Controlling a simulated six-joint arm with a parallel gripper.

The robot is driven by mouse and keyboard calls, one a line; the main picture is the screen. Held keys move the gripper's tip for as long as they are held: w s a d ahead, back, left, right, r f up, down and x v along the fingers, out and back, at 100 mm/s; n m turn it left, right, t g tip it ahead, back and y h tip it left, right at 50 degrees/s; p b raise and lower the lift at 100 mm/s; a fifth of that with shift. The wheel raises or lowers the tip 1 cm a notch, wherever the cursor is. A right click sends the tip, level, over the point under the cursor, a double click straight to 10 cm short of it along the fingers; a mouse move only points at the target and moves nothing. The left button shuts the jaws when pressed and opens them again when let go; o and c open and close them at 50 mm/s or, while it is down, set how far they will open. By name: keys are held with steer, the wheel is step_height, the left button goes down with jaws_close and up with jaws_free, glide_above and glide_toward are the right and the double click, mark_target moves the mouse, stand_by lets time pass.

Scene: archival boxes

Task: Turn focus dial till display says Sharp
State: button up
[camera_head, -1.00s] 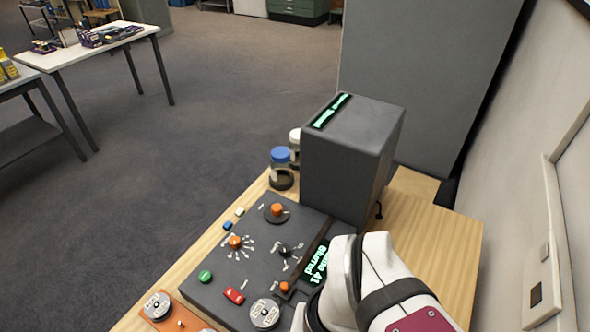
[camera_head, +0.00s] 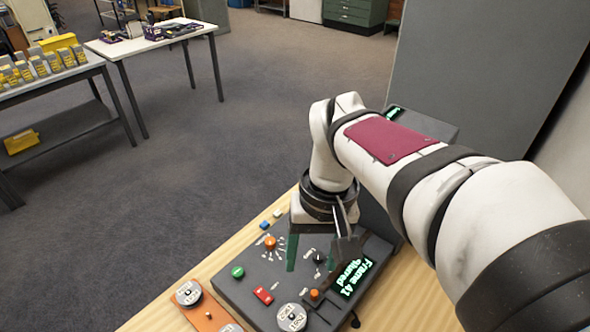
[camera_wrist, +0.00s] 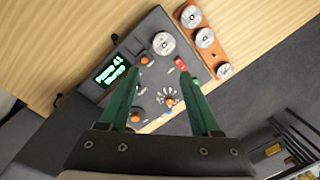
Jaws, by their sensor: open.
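The grey control panel (camera_head: 243,287) has a lit green display (camera_head: 354,275) that appears to read "Frame 41 Blurred"; the display also shows in the wrist view (camera_wrist: 110,69). In the wrist view the orange dial (camera_wrist: 170,101) shows between the fingers. Labels are too small to read, so I cannot tell which is the focus dial. My gripper (camera_head: 312,268) is open and empty, green fingers pointing down over the panel. I cannot tell its height above the knobs.
The panel also has a green button (camera_head: 237,272), a red switch (camera_head: 263,295), a small orange knob (camera_head: 315,295) and a silver dial (camera_head: 292,317). An orange plate with reels (camera_head: 188,294) lies to the left. My arm hides most of the grey box behind.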

steer(key=w+a+n, duration=0.2)
steer(key=w+n, duration=0.1)
steer(key=w, duration=0.6)
steer(key=n+h, duration=0.1)
steer(key=n, duration=0.3)
glide_above(270, 240)
step_height(270, 240, down, 5)
steer(key=shift+n, duration=0.3)
step_height(270, 240, down, 16)
steer(key=shift+f, duration=0.2)
jaws_close()
